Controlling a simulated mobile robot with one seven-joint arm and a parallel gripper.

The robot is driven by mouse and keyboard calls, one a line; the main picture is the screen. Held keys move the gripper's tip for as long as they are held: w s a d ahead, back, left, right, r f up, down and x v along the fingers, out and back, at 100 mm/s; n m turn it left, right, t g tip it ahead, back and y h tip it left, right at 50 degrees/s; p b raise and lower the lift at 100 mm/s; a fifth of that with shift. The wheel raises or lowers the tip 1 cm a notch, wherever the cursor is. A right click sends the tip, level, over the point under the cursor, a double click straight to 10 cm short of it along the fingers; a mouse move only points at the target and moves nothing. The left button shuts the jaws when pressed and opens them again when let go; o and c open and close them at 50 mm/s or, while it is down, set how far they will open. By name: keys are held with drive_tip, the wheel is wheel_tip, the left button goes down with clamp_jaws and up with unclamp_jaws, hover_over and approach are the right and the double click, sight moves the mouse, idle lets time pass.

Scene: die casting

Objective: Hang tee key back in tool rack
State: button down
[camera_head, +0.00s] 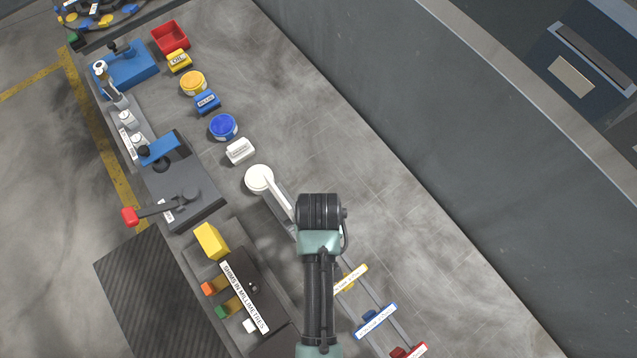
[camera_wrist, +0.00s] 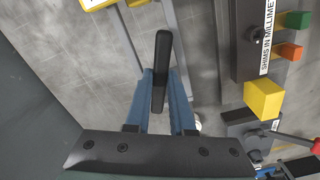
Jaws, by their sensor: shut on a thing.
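My gripper (camera_wrist: 160,74) is shut on a dark, straight bar (camera_wrist: 162,56), which I take to be the tee key's handle. The bar lies between the two blue fingers in the wrist view; the rest of the key is hidden. In the head view my wrist covers the gripper and the key. No tool rack is clearly marked. A grey rail frame (camera_head: 384,318) with yellow (camera_head: 350,279), blue (camera_head: 376,320) and red (camera_head: 408,351) labelled pieces runs under my arm; I cannot tell if it is the rack.
A dark block labelled as shims (camera_head: 243,290) stands left of my arm, with a yellow block (camera_head: 210,241) at its end. A dark fixture with a red-knobbed lever (camera_head: 130,216) stands farther left. A white disc (camera_head: 259,178) lies ahead. Bench right of my wrist is clear.

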drive_tip(key=shift+f, duration=0.5)
